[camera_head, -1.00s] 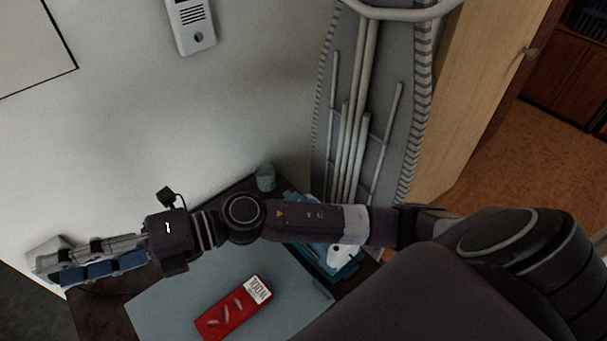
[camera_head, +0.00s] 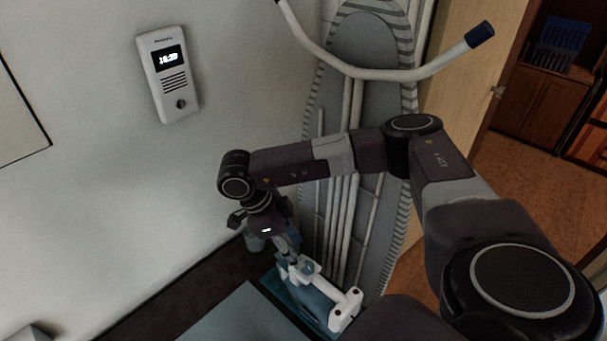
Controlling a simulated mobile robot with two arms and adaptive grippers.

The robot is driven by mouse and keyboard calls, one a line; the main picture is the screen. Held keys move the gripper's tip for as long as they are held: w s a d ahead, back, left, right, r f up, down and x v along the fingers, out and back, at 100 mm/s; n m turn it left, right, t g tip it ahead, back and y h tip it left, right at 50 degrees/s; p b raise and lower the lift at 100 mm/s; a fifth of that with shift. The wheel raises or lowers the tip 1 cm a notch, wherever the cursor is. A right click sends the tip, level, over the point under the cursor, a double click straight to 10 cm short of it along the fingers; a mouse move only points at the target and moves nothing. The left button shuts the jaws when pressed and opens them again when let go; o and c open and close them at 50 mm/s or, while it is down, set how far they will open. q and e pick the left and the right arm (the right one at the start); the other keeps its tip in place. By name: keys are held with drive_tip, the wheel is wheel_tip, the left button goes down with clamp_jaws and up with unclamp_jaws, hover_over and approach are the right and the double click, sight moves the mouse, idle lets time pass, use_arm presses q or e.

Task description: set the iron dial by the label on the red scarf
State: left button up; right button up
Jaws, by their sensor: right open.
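A white and teal iron (camera_head: 346,306) stands at the bottom centre, on a teal base at the table's back right corner. My right gripper (camera_head: 291,262) reaches down from above at the left end of the iron. Its fingers are open, small and partly hidden by its own wrist. I cannot tell whether they touch the iron. The dial cannot be made out. The red scarf and its label are out of view. My left gripper is not in view.
A grey-blue mat (camera_head: 240,318) lies on the dark table (camera_head: 170,305). An ironing board (camera_head: 370,45) leans upright behind the iron. A wall intercom (camera_head: 167,75) hangs at the upper left.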

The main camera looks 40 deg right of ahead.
sight(308, 265)
drive_tip(key=p+x, duration=0.1)
drive_tip(key=x, duration=0.4)
drive_tip(key=shift+s+f+p, duration=0.15)
drive_tip(key=shift+p, duration=0.2)
drive_tip(key=shift+s+d+f, duration=0.1)
drive_tip(key=shift+d+f, duration=0.1)
drive_tip(key=shift+f, duration=0.5)
clamp_jaws()
